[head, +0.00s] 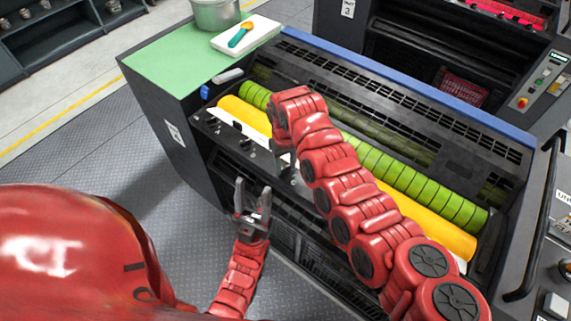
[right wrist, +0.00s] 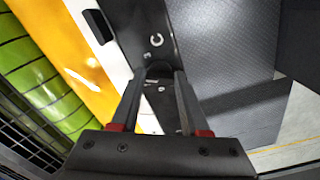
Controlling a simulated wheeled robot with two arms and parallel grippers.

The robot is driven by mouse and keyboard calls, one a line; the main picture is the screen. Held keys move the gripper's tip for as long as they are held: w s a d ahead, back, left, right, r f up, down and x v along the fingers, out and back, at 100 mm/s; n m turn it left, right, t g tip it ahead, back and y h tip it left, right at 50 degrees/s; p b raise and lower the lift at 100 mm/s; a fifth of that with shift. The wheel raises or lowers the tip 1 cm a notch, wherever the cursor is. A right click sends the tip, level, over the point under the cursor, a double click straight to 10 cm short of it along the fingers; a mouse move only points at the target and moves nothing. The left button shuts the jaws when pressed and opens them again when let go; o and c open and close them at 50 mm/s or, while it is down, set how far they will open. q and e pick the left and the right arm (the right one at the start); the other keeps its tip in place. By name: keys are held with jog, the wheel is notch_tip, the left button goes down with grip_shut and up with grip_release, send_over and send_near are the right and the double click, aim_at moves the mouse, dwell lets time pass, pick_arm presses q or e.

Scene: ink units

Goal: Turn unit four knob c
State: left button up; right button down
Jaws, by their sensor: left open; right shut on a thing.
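In the head view my right gripper (head: 286,168) reaches down to the strip, and my red arm hides much of that spot. Other small knobs (head: 245,144) sit along the strip to the left. The ink unit (head: 180,145) has a side label too small to read surely. My left gripper (head: 252,210) is open and empty in front of the unit.
Yellow (head: 440,233) and green (head: 395,180) rollers lie behind the strip. A metal pot (head: 214,14) and a white tray (head: 262,38) with a green-handled tool stand on the green top (head: 165,60). The grey floor (head: 110,150) at left is clear.

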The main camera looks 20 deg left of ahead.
jog(key=shift+f+n+b, duration=0.2)
jog(key=shift+n+b, duration=0.1)
jog(key=shift+b, duration=0.3)
jog(key=n+b, duration=0.3)
jog(key=b, duration=0.2)
jog(key=n+b, duration=0.3)
jog(key=b, duration=0.2)
jog(key=shift+w+d+f+n, duration=0.1)
jog(key=shift+w+n, duration=0.05)
jog(key=shift+n, duration=0.25)
jog(key=shift+r+n+b, duration=0.2)
jog(key=shift+n+b, duration=1)
jog(key=shift+b, duration=0.1)
jog(key=shift+c, duration=2)
grip_release()
jog(key=shift+r, duration=0.1)
jog(key=shift+r, duration=0.1)
